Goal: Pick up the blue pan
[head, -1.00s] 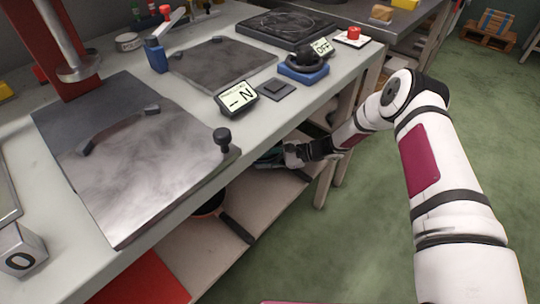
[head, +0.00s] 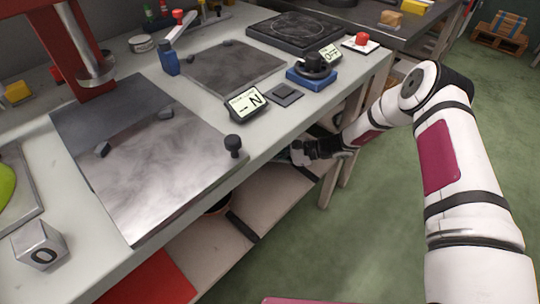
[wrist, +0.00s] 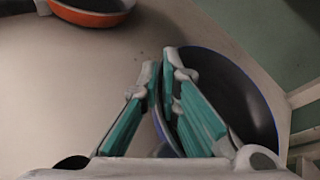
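The blue pan (wrist: 235,95), dark inside with a thin blue rim, lies on the shelf at the right of the wrist view. My gripper (wrist: 166,68) is over the pan's left side. Its two teal fingers are close together, with the pan's rim and wall between them, so it looks shut on the pan's edge. In the head view my gripper (head: 300,153) reaches under the tabletop to the lower shelf. The pan is mostly hidden there by the table and gripper.
An orange pan (wrist: 92,14) sits on the same shelf, apart from the blue one. The tabletop (head: 205,116) overhangs the shelf and carries a press plate, a control panel and a blue knob unit. Table legs (head: 330,185) stand close to my arm. Green floor is free at right.

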